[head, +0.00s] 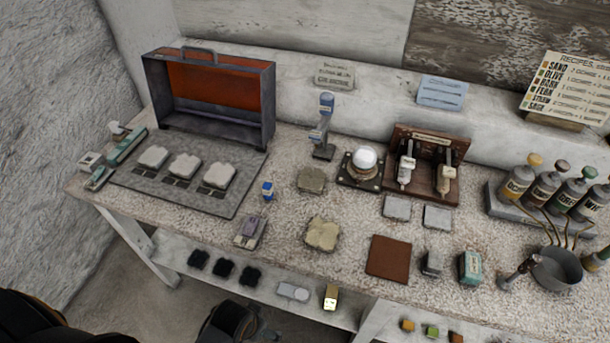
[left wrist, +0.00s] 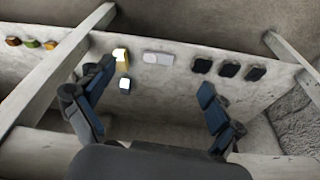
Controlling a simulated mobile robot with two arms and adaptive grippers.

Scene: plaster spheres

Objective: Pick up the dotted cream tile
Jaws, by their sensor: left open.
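A cream tile (head: 322,234) with an uneven outline lies flat on the speckled worktop, near the middle of its front part. Dots on it are too small to make out. A duller grey-beige tile (head: 311,180) lies behind it. My left gripper (left wrist: 155,78) is open in the left wrist view, with nothing between its fingers. It faces the lower shelf, and no cream tile shows in that view. In the head view, my dark left gripper (head: 240,322) is at the bottom edge, below and in front of the worktop, apart from the tile. My right gripper is not in view.
A purple-grey block (head: 249,232) and a brown square (head: 389,258) flank the cream tile. Pale pads lie on a dark mat (head: 232,199) before an open case (head: 211,97). The lower shelf (head: 177,247) holds black pads and a gold block (head: 331,297). Bottles stand at right.

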